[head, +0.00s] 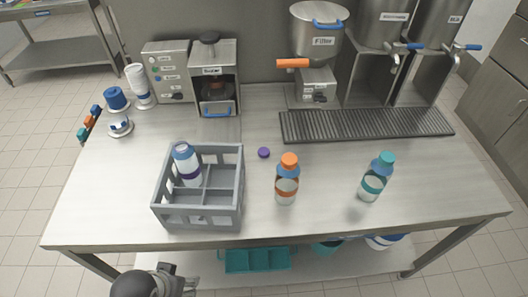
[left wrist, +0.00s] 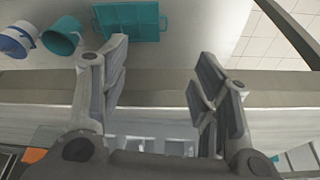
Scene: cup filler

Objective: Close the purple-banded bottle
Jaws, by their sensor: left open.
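The purple-banded bottle (head: 187,165) stands in the back left compartment of the grey crate (head: 197,218). No cap shows on its top. A small purple cap (head: 264,152) lies on the table to the right of the crate, apart from it. My left gripper (head: 168,280) is at the front edge of the table, in front of the crate; only part of it shows there. In the left wrist view my left gripper (left wrist: 163,58) has its fingers spread with nothing between them. My right gripper is not in view.
An orange-capped bottle (head: 287,180) and a teal-capped bottle (head: 374,178) stand right of the purple cap. A drip grate (head: 365,124) and dispensers line the back. Cups (head: 117,99) stand at the back left. A teal bin (head: 256,261) sits on the lower shelf.

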